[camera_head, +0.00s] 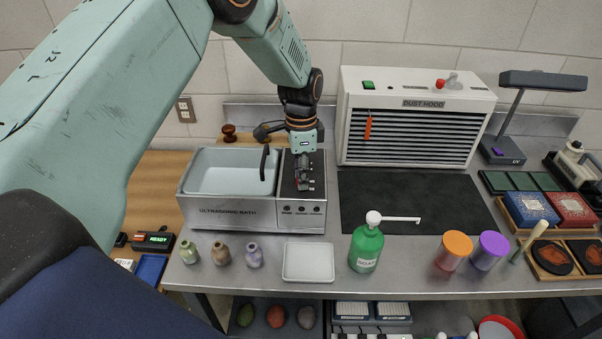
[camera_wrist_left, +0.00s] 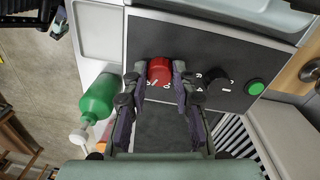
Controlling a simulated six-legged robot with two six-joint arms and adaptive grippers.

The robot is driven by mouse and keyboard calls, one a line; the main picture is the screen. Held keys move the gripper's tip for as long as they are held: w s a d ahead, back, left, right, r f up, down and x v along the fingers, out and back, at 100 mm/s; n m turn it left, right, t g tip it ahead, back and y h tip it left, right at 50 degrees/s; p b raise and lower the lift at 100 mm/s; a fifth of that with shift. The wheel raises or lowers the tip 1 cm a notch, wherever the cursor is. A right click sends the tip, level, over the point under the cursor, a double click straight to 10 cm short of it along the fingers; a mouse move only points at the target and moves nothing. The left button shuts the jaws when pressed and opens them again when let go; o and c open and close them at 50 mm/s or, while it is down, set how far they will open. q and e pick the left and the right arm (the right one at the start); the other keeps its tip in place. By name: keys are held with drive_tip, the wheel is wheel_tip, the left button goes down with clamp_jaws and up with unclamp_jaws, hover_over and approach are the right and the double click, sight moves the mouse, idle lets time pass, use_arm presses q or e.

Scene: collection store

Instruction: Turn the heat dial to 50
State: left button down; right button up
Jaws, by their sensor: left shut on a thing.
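The ultrasonic bath (camera_head: 228,212) is a steel box with an open basin and a dark control panel (camera_head: 288,178) on its right side. In the left wrist view a red dial (camera_wrist_left: 160,70) sits on that panel, with a white mark on its face and white numerals partly hidden around it. My left gripper (camera_wrist_left: 161,84) is shut on the red dial, one finger on each side. In the head view my left gripper (camera_head: 304,183) reaches down over the panel and hides the dial. My right gripper is not in view.
A black dial (camera_wrist_left: 215,82) and a green button (camera_wrist_left: 255,87) sit beside the red dial. A dust hood (camera_head: 418,103) stands right of the bath. A green soap bottle (camera_head: 366,248), a white tray (camera_head: 308,262) and small vases (camera_head: 221,254) stand in front.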

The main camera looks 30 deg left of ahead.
use_arm(q)
drive_tip(key=shift+w+r, duration=0.1)
drive_tip(key=shift+w, duration=0.05)
drive_tip(key=c, duration=1.4)
unclamp_jaws()
drive_tip(key=o, duration=0.3)
drive_tip(key=shift+d, duration=0.15)
drive_tip(key=shift+o, duration=0.2)
drive_tip(key=shift+r, duration=0.3)
wheel_tip(320, 180, up, 11)
drive_tip(key=shift+w+a, duration=0.2)
drive_tip(key=shift+a, duration=0.05)
drive_tip(key=shift+r, duration=0.1)
